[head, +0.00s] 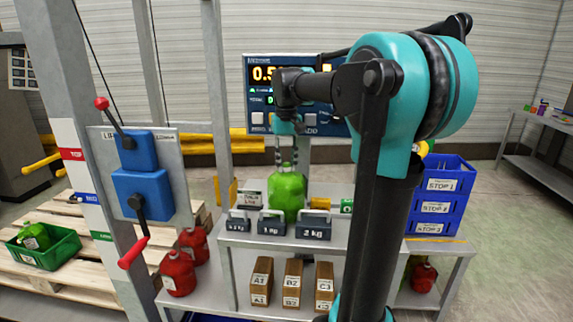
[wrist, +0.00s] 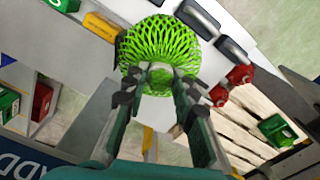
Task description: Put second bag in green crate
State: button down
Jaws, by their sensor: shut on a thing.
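A bright green net bag (head: 287,197) is upright over the weighing bench, behind the row of weights. It also shows in the wrist view (wrist: 158,42). My gripper (head: 287,160) comes down from above and is shut on the bag's top; its fingers (wrist: 160,82) hide part of the net. I cannot tell whether the bag's base touches the surface. The green crate (head: 62,255) is at the far left on a wooden pallet, with another green bag (head: 35,237) inside it. The crate is at the right in the wrist view (wrist: 268,128).
Grey weights (head: 271,225) line the bench (head: 240,241) front. A lever panel (head: 140,180) on grey posts (head: 215,90) stands between bench and pallet (head: 110,222). Red bags (head: 178,273) sit lower left of the bench. Blue crates (head: 440,185) are stacked right. A display (head: 262,75) stands behind.

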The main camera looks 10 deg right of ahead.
jog(key=shift+f, duration=0.25)
jog(key=c, duration=1.2)
grip_release()
jog(key=shift+r, duration=0.15)
